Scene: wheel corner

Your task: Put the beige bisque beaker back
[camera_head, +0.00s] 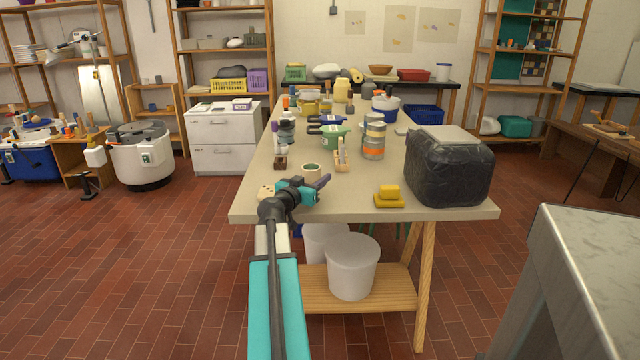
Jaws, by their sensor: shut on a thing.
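The beige beaker (311,173), with a dark green inside, is upright at the near left part of the long worktable (340,208). My gripper (316,185) reaches it from the near side and is shut on it. The gripper hides the beaker's lower part, so I cannot tell whether its base touches the tabletop.
A beige piece with dark holes (266,192) lies left of my gripper. A dark brown block (280,163), a pot of tools (341,160) and stacked tins (374,140) stand behind. Yellow sponges (389,195) and a black wrapped block (448,170) are right. Bare tabletop lies between.

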